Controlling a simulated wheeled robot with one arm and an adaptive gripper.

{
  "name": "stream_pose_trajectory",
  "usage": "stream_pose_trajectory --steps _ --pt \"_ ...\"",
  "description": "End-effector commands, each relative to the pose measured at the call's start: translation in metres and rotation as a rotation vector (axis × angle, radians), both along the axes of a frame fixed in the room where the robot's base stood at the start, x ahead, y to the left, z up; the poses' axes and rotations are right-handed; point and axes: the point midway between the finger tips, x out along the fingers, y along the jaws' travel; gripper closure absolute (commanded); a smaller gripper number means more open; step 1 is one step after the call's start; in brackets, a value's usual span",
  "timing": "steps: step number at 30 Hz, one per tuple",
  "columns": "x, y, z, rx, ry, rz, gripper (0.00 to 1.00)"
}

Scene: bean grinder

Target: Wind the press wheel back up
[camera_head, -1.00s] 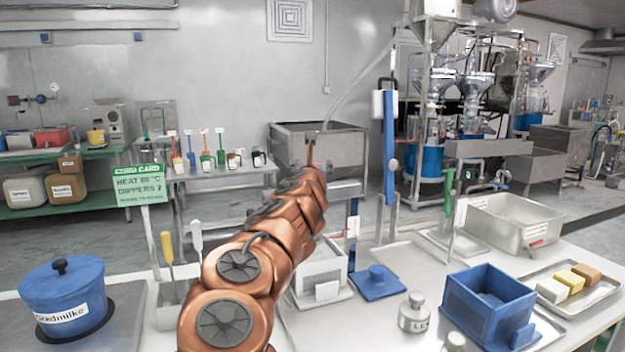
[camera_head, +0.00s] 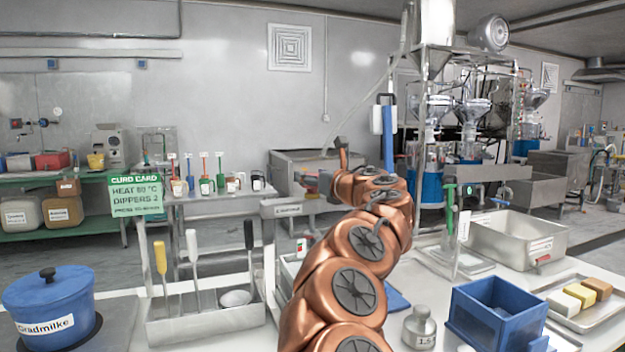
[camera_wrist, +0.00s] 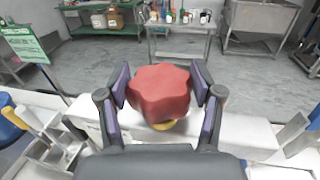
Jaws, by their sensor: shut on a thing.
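The press wheel (camera_wrist: 160,93) is a red lobed knob in the wrist view, with a small yellow part under it. My gripper (camera_wrist: 161,88) has a purple-padded finger on each side of the wheel and is shut on it. The wheel sits above a pale crossbeam (camera_wrist: 245,135) of the press. In the head view a light grey press beam (camera_head: 282,208) with a label shows left of my copper arm. My arm hides much of the press there, and I cannot make out the wheel in that view.
A steel holder (camera_head: 205,327) with several tools stands left of the press, beside a blue pot (camera_head: 52,300). A green card (camera_head: 137,193) stands behind them. Right of my arm are a metal weight (camera_head: 419,328), a blue box (camera_head: 492,315) and a tray of blocks (camera_head: 585,313).

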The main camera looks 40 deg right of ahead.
Motion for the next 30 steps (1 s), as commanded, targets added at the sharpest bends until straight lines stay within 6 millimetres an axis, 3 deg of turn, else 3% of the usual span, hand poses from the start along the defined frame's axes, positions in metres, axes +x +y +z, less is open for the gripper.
stream_pose_trajectory --steps 30 --pt "-0.0002 -0.0036 0.0039 0.003 -0.006 0.450 0.69"
